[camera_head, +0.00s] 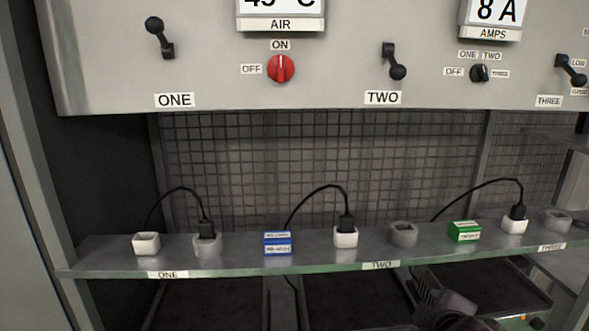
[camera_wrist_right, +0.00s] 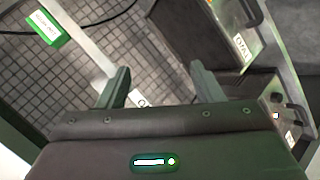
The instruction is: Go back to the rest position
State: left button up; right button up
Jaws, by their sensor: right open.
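My right gripper (camera_wrist_right: 160,88) is open and empty in the right wrist view, its two fingers apart with grid floor or mesh and a pale strip behind them. In the head view part of my right arm (camera_head: 450,310) shows at the bottom right, below the shelf edge, apart from the shelf items. My left gripper is not in the head view.
A glass-edged shelf (camera_head: 330,262) carries white and grey sockets, a blue block (camera_head: 277,243) and a green block (camera_head: 464,232). Black plugs (camera_head: 207,228) on cables sit in several sockets. Above is a panel with levers and a red knob (camera_head: 281,68).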

jog(key=s+a+f+m+g+y, duration=0.1)
jog(key=s+a+f+m+g, duration=0.25)
jog(key=s+f, duration=0.6)
jog(key=s+a+f+m+g+y, duration=0.15)
jog(key=s+f+m+g, duration=0.3)
jog(key=s+f, duration=0.55)
notch_tip(320, 180, down, 31)
jog(key=s+b, duration=0.2)
jog(key=b, duration=0.2)
jog(key=s+d+f+g+b, duration=0.2)
jog(key=s+d+f+b, duration=0.1)
jog(key=s+f, duration=1.7)
jog(key=shift+d+f, duration=0.15)
jog(key=shift+f, duration=0.65)
jog(key=shift+h, duration=0.25)
